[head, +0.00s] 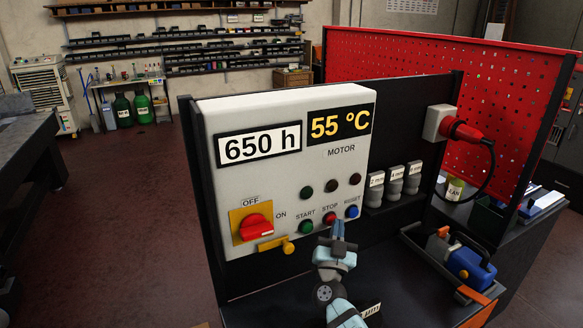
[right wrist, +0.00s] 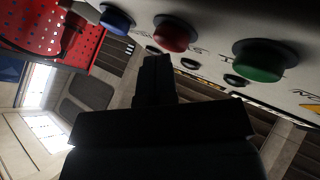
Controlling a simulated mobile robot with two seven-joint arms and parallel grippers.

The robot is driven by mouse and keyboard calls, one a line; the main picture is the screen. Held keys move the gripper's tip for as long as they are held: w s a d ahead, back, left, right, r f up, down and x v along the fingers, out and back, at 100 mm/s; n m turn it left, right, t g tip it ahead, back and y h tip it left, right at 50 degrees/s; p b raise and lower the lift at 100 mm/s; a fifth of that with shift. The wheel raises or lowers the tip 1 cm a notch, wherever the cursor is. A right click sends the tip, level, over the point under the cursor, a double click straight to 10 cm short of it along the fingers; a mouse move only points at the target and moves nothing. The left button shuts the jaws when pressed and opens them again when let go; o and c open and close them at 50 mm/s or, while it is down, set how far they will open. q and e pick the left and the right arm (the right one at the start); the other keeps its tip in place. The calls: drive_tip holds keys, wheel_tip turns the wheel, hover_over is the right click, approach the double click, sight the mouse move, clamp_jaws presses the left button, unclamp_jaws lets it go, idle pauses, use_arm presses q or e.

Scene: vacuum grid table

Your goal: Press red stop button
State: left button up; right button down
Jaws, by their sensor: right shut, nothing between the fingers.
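The red stop button (head: 329,218) sits on the white control panel (head: 230,180), between the green start button (head: 306,226) and the blue reset button (head: 352,211). My right gripper (head: 338,229) is shut and empty, just below and slightly right of the red button in the head view. In the right wrist view, the shut fingers (right wrist: 157,65) point toward the panel, near the red button (right wrist: 175,33). A gap seems to show between them; contact cannot be made out. The blue button (right wrist: 116,19) and green button (right wrist: 262,60) flank it. My left gripper is not in view.
A red rotary switch (head: 256,227) on a yellow plate and a yellow padlock-like part (head: 288,246) are left of the buttons. A red plug (head: 462,131) with a cable is at right. A tray (head: 440,262) with tools lies on the bench at right.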

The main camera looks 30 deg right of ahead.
drive_tip(key=s+p, duration=0.2)
drive_tip(key=s, duration=0.4)
drive_tip(key=shift+a+p, duration=0.35)
drive_tip(key=shift+p, duration=0.05)
idle(0.8)
